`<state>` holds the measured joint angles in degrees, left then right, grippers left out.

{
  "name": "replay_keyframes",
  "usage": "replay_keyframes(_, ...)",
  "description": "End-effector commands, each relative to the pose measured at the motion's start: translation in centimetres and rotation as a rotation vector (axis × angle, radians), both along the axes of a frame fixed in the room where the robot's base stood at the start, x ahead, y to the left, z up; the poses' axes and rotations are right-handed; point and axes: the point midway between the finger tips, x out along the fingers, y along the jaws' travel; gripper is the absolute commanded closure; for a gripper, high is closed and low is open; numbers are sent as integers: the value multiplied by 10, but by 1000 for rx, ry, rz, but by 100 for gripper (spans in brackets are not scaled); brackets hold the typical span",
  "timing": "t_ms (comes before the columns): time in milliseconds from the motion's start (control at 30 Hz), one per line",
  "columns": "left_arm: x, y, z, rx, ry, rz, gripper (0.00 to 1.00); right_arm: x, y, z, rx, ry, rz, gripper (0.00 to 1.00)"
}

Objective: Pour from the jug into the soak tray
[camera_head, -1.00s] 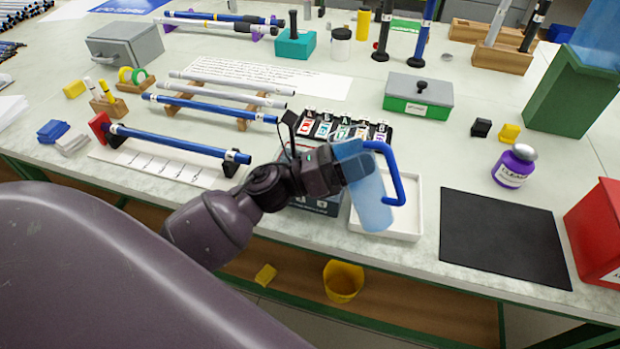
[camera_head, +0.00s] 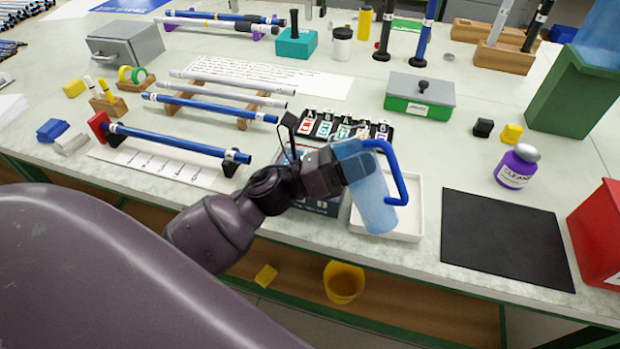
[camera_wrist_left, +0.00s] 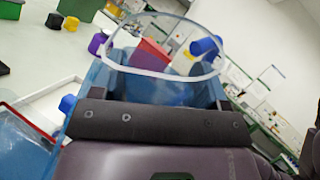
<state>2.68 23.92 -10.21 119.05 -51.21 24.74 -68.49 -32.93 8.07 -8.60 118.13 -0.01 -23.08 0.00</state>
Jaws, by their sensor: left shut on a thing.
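The jug (camera_head: 374,203) is translucent light blue with a dark blue handle (camera_head: 399,172). It is held up over the white soak tray (camera_head: 412,228), tilted slightly, and hides part of it. My left gripper (camera_head: 343,168) is shut on the jug's side opposite the handle. In the left wrist view the jug (camera_wrist_left: 170,90) is close up, its pale rim a wide loop above my dark gripper (camera_wrist_left: 160,122). The tray's left part is hidden by the jug and gripper. I cannot make out any stream of liquid. My right gripper is not in view.
A black mat (camera_head: 505,240) lies right of the tray, with a red bin (camera_head: 600,235) beyond it. A purple bottle (camera_head: 517,168) stands behind the mat. A label rack (camera_head: 340,128) is behind my gripper. A yellow bucket (camera_head: 343,282) sits below the table edge.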

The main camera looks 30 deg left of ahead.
Motion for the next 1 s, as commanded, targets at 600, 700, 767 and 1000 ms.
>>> replay_keyframes(600, 0, -1, -1, -41, 9, 0, 74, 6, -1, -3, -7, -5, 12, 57)
replay_keyframes(700, 0, -1, -1, -55, 13, 0, 74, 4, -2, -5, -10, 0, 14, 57)
replay_keyframes(767, 0, 0, 0, -60, 13, 0, 74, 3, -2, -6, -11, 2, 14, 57)
replay_keyframes(1000, 0, 0, 0, -59, 12, -1, 74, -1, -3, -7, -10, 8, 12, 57)
